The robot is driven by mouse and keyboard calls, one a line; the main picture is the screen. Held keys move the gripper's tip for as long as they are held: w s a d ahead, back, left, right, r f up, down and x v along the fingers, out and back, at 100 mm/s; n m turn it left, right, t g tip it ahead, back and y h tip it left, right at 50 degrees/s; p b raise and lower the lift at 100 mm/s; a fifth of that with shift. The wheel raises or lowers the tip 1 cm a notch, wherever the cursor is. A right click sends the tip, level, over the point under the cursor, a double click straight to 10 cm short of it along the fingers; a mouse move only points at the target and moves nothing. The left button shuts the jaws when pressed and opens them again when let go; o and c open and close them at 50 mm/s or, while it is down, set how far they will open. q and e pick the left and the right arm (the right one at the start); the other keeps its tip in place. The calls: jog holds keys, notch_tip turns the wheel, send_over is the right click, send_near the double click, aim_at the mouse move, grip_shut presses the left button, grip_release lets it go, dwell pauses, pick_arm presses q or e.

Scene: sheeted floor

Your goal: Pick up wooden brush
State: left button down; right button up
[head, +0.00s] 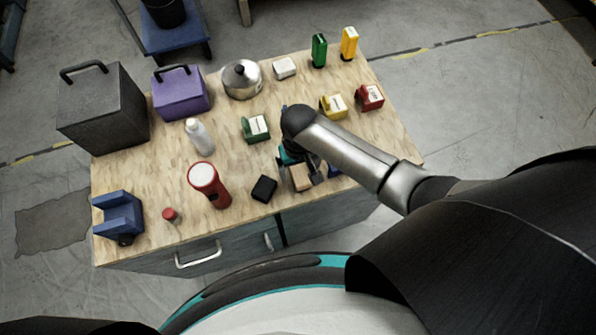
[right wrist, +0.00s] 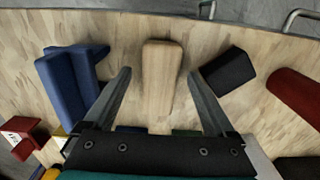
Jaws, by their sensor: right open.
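The wooden brush (right wrist: 161,85) shows in the right wrist view as a plain light wooden block, lying lengthwise between the fingers of my right gripper (right wrist: 160,85). The gripper is open, with one finger on each side of the brush and a gap to both. In the head view the brush (head: 300,178) is near the table's front edge, partly hidden by my right gripper (head: 303,178), which points down over it. I cannot tell the exact height of the fingers above the table. My left gripper is not in view.
A black block (head: 264,188) lies just left of the brush, and a blue part (right wrist: 72,85) lies on its other side.

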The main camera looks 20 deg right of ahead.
jog(key=shift+f, duration=0.55)
jog(key=shift+f, duration=0.25)
jog(key=shift+c, duration=0.3)
grip_shut()
dwell(0.6)
